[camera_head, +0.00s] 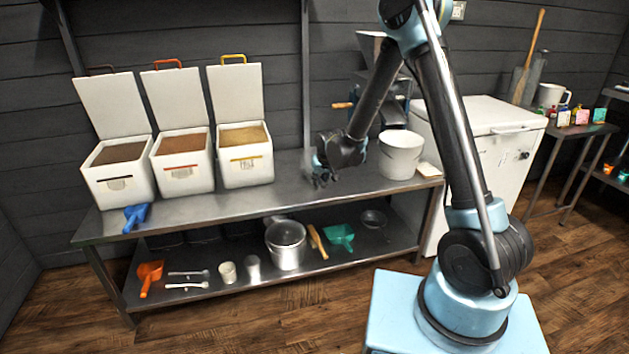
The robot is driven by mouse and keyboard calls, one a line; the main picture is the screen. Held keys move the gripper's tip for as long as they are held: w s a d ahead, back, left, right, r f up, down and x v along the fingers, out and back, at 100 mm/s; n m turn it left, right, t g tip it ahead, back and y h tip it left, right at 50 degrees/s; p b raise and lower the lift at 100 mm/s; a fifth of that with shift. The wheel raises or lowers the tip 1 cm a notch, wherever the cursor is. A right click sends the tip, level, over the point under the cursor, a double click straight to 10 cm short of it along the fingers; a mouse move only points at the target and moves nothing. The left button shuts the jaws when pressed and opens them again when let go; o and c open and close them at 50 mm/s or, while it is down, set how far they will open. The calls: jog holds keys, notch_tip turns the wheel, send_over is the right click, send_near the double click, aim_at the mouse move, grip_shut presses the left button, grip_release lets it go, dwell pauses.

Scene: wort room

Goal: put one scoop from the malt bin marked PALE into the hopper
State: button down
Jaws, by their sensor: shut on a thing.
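Three white malt bins with lids up stand on the steel table: the left bin (119,181) holds brown grain, the middle bin (183,176) reddish-brown grain, the right bin (246,166) pale golden grain. Their front labels are too small to read, so I cannot tell which says PALE. A grey hopper (369,46) tops the mill at the back, partly behind my arm. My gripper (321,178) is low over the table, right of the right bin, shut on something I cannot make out. A blue scoop (137,217) lies at the table's front left.
A white bucket (400,157) stands right of my gripper, before the mill. The lower shelf holds an orange scoop (150,275), a green scoop (341,236) and a steel pot (286,246). A white chest (490,135) stands right. The tabletop before the bins is mostly clear.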

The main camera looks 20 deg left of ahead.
jog(key=shift+r, duration=2.65)
